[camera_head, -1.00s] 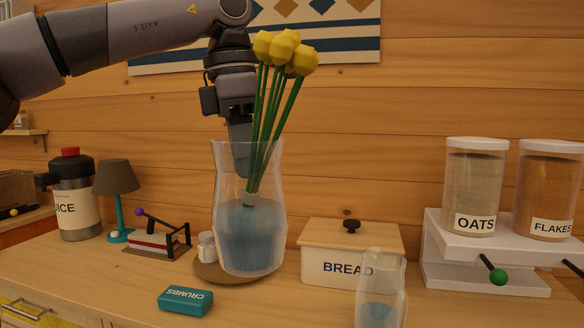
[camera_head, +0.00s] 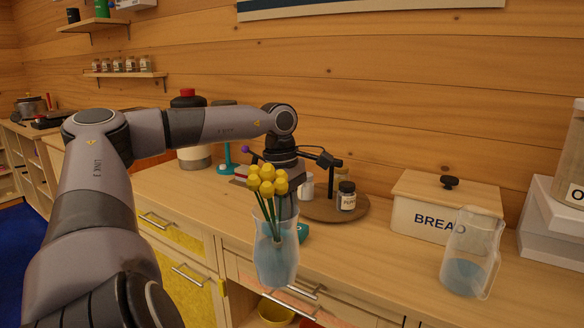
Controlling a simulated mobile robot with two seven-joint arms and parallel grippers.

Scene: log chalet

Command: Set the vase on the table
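The glass vase (camera_head: 276,262) holds blue-tinted water and several yellow flowers (camera_head: 268,183) on green stems. It hangs upright in front of the wooden counter's front edge, over the drawers. My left gripper (camera_head: 284,212) reaches down behind the flowers to the vase's rim. Its fingers are mostly hidden by the flowers and glass, but the vase is held clear of any surface. My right gripper is not in view. No separate table shows in this view.
The counter (camera_head: 340,252) carries a round wooden board (camera_head: 325,211) with small jars, a bread box (camera_head: 437,212) and a glass jug (camera_head: 468,262). A teal box (camera_head: 303,232) is partly hidden behind the vase. Open floor with a blue rug (camera_head: 28,255) lies at left.

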